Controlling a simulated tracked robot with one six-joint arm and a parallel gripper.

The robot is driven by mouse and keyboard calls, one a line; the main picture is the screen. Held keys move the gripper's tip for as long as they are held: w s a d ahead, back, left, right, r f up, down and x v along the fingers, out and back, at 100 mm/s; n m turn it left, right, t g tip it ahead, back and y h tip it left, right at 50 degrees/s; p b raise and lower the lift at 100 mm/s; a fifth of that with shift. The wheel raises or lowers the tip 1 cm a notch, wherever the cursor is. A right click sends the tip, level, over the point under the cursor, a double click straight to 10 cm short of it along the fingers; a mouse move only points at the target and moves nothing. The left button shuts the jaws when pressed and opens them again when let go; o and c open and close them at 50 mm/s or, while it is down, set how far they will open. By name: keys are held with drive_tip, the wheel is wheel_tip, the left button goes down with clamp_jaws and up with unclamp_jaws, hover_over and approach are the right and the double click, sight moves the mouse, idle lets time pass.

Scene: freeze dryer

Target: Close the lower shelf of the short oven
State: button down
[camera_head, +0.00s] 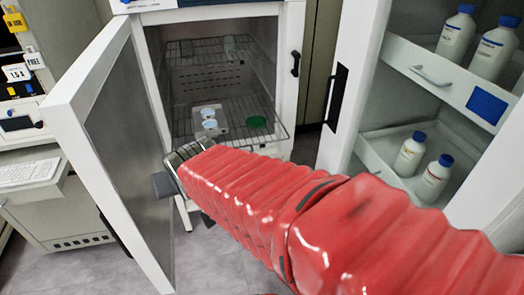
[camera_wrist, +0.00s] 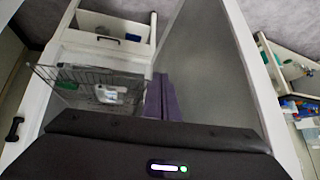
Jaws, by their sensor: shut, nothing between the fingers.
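The short oven (camera_head: 291,90) stands open, its door (camera_head: 88,130) swung out to the left. Its lower shelf (camera_head: 250,106), a wire rack, sticks out past the front opening; it also shows in the wrist view (camera_wrist: 75,72). A pale block with round white-blue pieces (camera_head: 210,122) and a green disc (camera_head: 256,121) rest on it. My gripper (camera_head: 186,154) is near the shelf's left front corner, beside the door, partly hidden by my red arm. In the wrist view, its purple fingers (camera_wrist: 160,96) are together and empty, beside the rack. Contact with the rack cannot be told.
The upper rack (camera_head: 195,50) is inside the oven. To the right, an open cabinet holds white bottles with blue caps (camera_head: 432,178) in pull-out trays. A bench with a keyboard (camera_head: 28,172) is at the left. Grey floor (camera_head: 230,262) shows below the oven.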

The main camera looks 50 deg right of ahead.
sight(261, 145)
drive_tip(key=w+d+f+m+t+h, duration=0.1)
drive_tip(key=w+d+f+m, duration=0.15)
drive_tip(key=d, duration=0.45)
drive_tip(key=w+d+f+m+t+h, duration=0.1)
drive_tip(key=w+d+f+m, duration=0.1)
drive_tip(key=d+f+m, duration=0.3)
drive_tip(key=w+d+f+m+t+h, duration=0.2)
drive_tip(key=w+d+f, duration=0.1)
drive_tip(key=d, duration=0.5)
drive_tip(key=s+d+f+m+t+h, duration=0.3)
drive_tip(key=s+d+f+m, duration=0.4)
drive_tip(key=s+d+m, duration=0.3)
drive_tip(key=shift+s+d+f+h, duration=0.3)
drive_tip(key=shift+s+h, duration=0.2)
drive_tip(key=shift+s, duration=0.35)
drive_tip(key=shift+m, duration=0.25)
drive_tip(key=x, duration=1.4)
drive_tip(key=shift+r, duration=0.15)
